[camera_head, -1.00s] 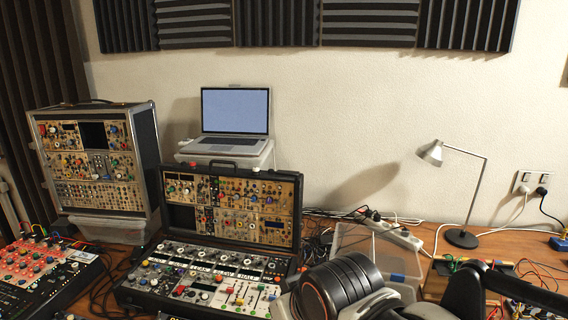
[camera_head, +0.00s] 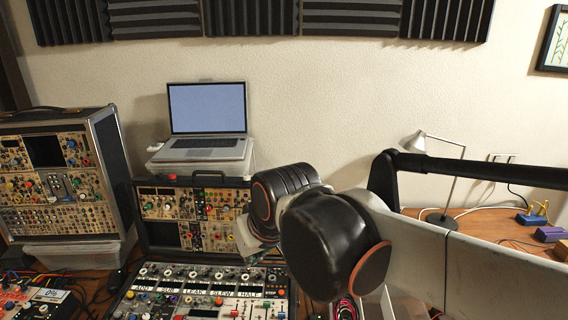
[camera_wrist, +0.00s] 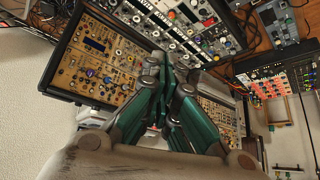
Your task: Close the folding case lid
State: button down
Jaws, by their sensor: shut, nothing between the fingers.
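The folding case stands open in the camera_head view. Its lid (camera_head: 160,205), a black frame with gold module panels, stands upright behind the base. The base (camera_head: 172,286) lies flat, with knobs and labelled strips. In the wrist view the lid (camera_wrist: 97,62) and the base (camera_wrist: 190,28) meet near the centre. My gripper (camera_wrist: 170,62) has teal fingers drawn together and empty, in front of the lid panel in the picture; I cannot tell whether they touch it. In the camera_head view my arm hides the lid's right edge and the fingers.
A laptop (camera_head: 208,112) on a stand is behind the lid. A tall module rack (camera_head: 117,165) stands close on the left. A desk lamp (camera_head: 415,142) stands at the back right.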

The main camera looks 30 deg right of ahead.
jog(key=w+d+r+m+g+p, duration=0.1)
jog(key=w+d+r+p, duration=0.5)
jog(key=w, duration=0.4)
jog(key=w+d+r+m+g+p, duration=0.1)
jog(key=w+d+r+p, duration=0.35)
jog(key=w+r, duration=0.45)
jog(key=w+d+f+m+g+p, duration=0.1)
jog(key=w+d+f+p, duration=0.2)
jog(key=w+d, duration=0.3)
jog(key=w+d+f+m+g+h+p, duration=0.1)
jog(key=w+d+f+m+p, duration=0.2)
jog(key=d, duration=0.5)
jog(key=w+d+f+p, duration=0.2)
jog(key=w+d+f, duration=0.1)
jog(key=w+d, duration=0.35)
notch_tip(320, 180, down, 10)
jog(key=s, duration=0.1)
jog(key=shift+s+a+p, duration=0.15)
jog(key=shift+s+p, duration=0.1)
jog(key=shift+p, duration=0.15)
jog(key=shift+r+h, duration=0.1)
jog(key=shift+h, duration=0.2)
